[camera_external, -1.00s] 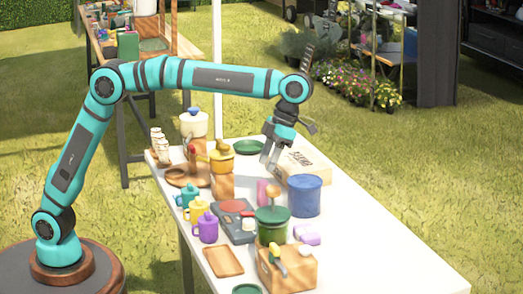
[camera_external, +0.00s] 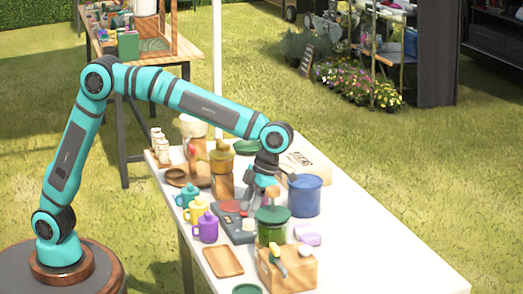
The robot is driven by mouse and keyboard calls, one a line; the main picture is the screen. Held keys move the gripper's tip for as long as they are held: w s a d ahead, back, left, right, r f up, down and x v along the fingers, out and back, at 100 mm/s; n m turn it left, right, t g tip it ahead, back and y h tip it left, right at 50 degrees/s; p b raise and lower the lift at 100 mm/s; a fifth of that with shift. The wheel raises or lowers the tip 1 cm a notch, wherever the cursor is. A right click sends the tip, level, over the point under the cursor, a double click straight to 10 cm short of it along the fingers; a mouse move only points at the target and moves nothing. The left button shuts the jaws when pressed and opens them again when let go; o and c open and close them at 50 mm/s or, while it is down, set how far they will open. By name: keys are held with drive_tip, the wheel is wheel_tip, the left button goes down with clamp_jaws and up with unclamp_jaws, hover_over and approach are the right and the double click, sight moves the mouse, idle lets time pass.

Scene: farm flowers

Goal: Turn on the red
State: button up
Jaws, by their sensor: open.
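A dark grey device (camera_external: 238,236) lies on the white table, with a red round part (camera_external: 230,206) on its far end and a small whitish knob-like part near its right side. My gripper (camera_external: 260,194) points down, open and empty, just right of and beyond the red part. It looks apart from the device, though the exact gap is hard to tell. The gripper's lower end is close behind a green lidded jar (camera_external: 271,226), which may hide part of it.
Teal, yellow and purple mugs (camera_external: 207,228) stand left of the device. The table's right front is clear.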

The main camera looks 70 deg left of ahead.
clamp_jaws()
drive_tip(key=shift+s+t, duration=0.4)
drive_tip(key=shift+t, duration=0.6)
drive_tip(key=shift+s+t, duration=0.15)
drive_tip(key=shift+t, duration=0.75)
unclamp_jaws()
